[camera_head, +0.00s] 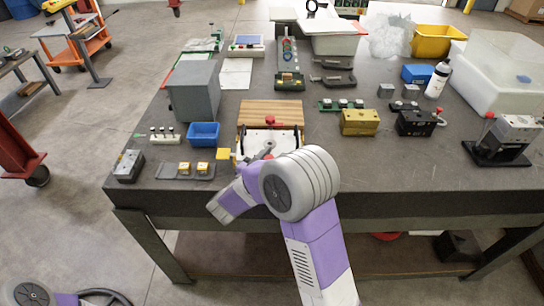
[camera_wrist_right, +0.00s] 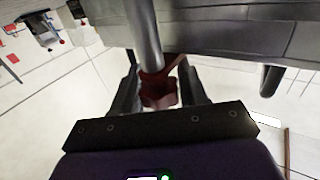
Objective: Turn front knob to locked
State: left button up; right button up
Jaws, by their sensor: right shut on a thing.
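The mould fixture stands at the table's front edge, with a light plate (camera_head: 286,146) and a red knob (camera_head: 270,121) at its back. The front knob is hidden in the head view behind my right arm. In the right wrist view a red lobed knob (camera_wrist_right: 158,94) sits at the end of a grey metal shaft. My right gripper (camera_wrist_right: 158,82) is shut on this knob, with one dark finger on each side. The knob's locked or unlocked marking is not visible. My left gripper is out of view.
The dark table (camera_head: 370,180) holds a wooden board (camera_head: 270,111), a blue bin (camera_head: 204,133), a grey box (camera_head: 194,91), a brass block (camera_head: 360,121) and a black block (camera_head: 416,122). Yellow pieces lie left of the fixture. Bare table lies to its front right.

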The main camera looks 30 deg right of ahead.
jog(key=o, duration=1)
jog(key=v, duration=0.7)
jog(key=shift+a+p, duration=0.25)
jog(key=shift+p, duration=0.15)
jog(key=shift+s, duration=0.1)
